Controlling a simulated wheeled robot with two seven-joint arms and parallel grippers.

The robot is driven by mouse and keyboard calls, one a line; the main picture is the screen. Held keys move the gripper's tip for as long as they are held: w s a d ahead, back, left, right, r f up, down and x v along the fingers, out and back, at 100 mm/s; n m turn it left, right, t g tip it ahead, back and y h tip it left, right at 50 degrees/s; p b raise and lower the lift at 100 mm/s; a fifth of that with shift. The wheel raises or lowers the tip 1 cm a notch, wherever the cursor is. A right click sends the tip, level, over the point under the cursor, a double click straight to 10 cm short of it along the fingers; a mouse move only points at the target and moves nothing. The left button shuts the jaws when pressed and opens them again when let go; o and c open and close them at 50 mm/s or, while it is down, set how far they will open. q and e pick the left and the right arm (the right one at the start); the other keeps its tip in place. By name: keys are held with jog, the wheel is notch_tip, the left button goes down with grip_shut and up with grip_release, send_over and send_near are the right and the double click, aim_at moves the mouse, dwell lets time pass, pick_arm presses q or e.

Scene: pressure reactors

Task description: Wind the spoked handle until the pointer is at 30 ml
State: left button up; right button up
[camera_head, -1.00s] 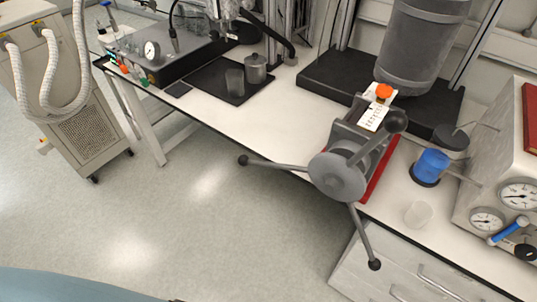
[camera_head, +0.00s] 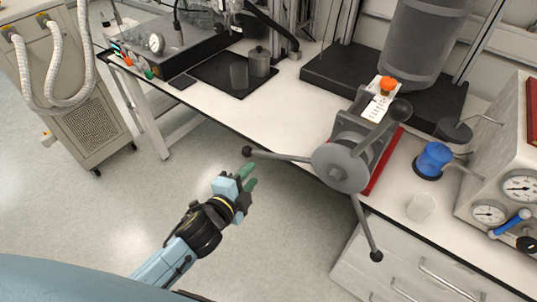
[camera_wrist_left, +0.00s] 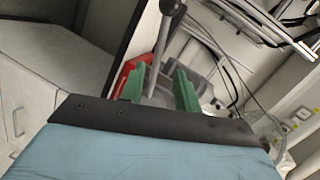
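The spoked handle (camera_head: 340,166) is a grey hub with three spokes ending in dark knobs, on the front of a press at the bench edge. One spoke points left to a knob (camera_head: 247,151), one down and one up right. A white scale card (camera_head: 380,105) with an orange knob (camera_head: 387,84) sits behind it; its marks and pointer are too small to read. My left gripper (camera_head: 249,177) has green fingers, open and empty, just below the left knob. In the left wrist view, a spoke and knob (camera_wrist_left: 172,8) show beyond the parted fingers (camera_wrist_left: 160,85). My right gripper is out of view.
A box with gauges (camera_head: 500,200) is at far right. A black mat (camera_head: 215,75) with a metal pot (camera_head: 259,62) lies at left. The floor before the bench is clear.

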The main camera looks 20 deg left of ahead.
aim_at(267, 156)
pick_arm(q)
jog(key=b+x, duration=0.1)
jog(key=x, duration=1)
jog(key=shift+w+d+f, duration=0.1)
jog(key=shift+w+f, duration=0.05)
jog(key=shift+w, duration=0.1)
grip_shut()
